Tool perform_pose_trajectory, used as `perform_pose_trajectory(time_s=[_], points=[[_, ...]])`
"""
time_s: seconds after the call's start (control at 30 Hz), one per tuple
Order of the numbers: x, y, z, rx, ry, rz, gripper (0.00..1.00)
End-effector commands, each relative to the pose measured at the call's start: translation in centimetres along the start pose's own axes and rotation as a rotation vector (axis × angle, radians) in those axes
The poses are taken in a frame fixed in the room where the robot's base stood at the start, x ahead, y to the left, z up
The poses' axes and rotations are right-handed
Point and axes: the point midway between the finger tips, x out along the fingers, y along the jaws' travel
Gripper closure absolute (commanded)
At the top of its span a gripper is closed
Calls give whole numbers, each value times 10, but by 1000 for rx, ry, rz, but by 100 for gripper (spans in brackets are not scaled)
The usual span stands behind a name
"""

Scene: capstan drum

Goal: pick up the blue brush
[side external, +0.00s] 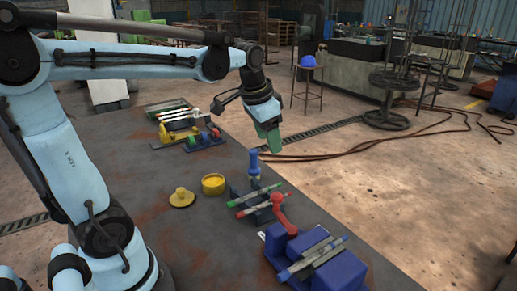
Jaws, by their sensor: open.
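My gripper (268,138) hangs over the right edge of the work table, tilted downward, with green at its tip. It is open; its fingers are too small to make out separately. A small upright blue piece (254,164) stands on the table just below and slightly left of the gripper, with a visible gap between them. It may be the blue brush, but its bristles cannot be made out. No other piece is clearly a brush.
The dark table (180,235) also holds an open yellow tin (213,184), a yellow lid-like disc (182,198), a rack with green-ended rods (248,200), a red lever (281,211) and blue blocks (337,272). A yellow fixture (177,133) stands at the far end.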

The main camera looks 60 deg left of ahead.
Motion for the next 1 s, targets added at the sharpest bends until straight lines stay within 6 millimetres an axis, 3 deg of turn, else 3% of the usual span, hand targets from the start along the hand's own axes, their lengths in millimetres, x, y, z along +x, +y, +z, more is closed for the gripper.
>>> perform_pose_trajectory(time_s=[0.2, 0.5, 0.77, 1.0], points=[[13, -58, -22, 64, -131, 36, 42], [39, -121, -25, 140, -260, 118, 42], [52, -135, -21, 162, -288, 145, 42], [86, -130, -10, 161, -287, 144, 42]])
